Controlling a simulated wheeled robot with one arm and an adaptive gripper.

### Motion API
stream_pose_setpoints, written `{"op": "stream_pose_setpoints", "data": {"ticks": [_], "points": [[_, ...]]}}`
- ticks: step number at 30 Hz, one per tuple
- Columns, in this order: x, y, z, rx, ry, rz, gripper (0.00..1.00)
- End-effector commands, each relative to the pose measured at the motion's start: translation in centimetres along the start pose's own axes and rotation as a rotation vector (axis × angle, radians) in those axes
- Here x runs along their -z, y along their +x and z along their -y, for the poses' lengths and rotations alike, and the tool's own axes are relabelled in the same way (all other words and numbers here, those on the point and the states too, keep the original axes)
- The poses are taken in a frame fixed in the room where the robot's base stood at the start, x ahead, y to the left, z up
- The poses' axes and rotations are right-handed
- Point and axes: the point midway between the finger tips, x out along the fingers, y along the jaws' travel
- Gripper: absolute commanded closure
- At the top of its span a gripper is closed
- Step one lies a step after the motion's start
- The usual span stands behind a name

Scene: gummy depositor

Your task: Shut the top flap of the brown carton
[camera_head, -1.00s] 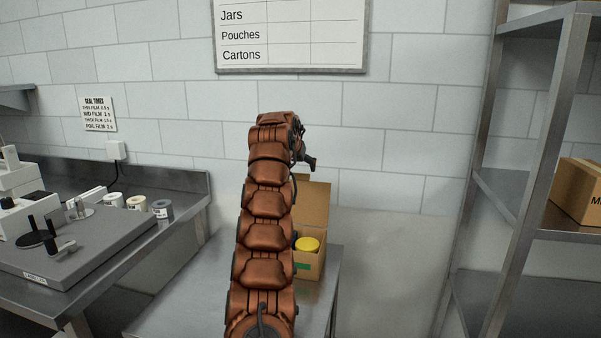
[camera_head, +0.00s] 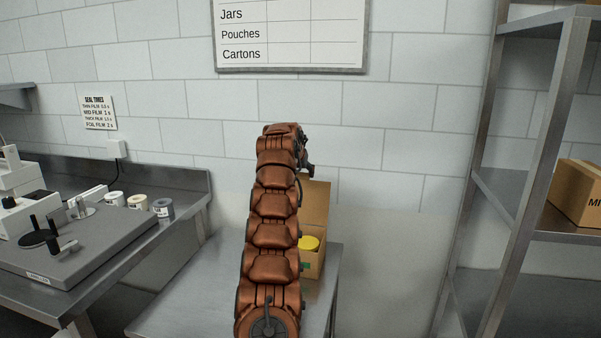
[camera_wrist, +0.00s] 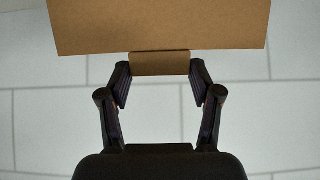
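The brown carton (camera_head: 313,265) stands on a steel table, partly hidden behind my arm. Its top flap (camera_head: 315,203) stands upright at the back, and a yellow-lidded jar (camera_head: 308,243) sits inside. In the wrist view the flap (camera_wrist: 160,25) fills the top, with a narrow tuck strip (camera_wrist: 160,63) along its edge. My gripper (camera_wrist: 158,78) is open, its fingers to either side of the strip; I cannot tell whether they touch it. In the head view my gripper (camera_head: 308,170) shows small and dark beside the flap's upper edge.
The steel table (camera_head: 190,300) has bare room left of my arm. A bench with a grey sealing machine (camera_head: 75,250) and several small rolls (camera_head: 137,202) stands at left. A metal shelf rack (camera_head: 530,190) with another carton (camera_head: 577,193) stands at right.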

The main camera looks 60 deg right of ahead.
Motion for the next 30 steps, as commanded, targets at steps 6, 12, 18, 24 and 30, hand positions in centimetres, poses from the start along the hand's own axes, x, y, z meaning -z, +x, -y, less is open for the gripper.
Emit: {"op": "stream_pose_setpoints", "data": {"ticks": [6,12,18,24,30], "points": [[0.0,0.0,0.0,0.000,0.000,0.000,0.62],[0.0,0.0,0.0,0.000,0.000,0.000,0.83],[0.0,0.0,0.0,0.000,0.000,0.000,1.00],[-0.2,-0.1,0.4,0.003,-0.002,-0.007,1.00],[-0.9,-0.5,2.0,0.016,-0.012,-0.037,1.00]]}}
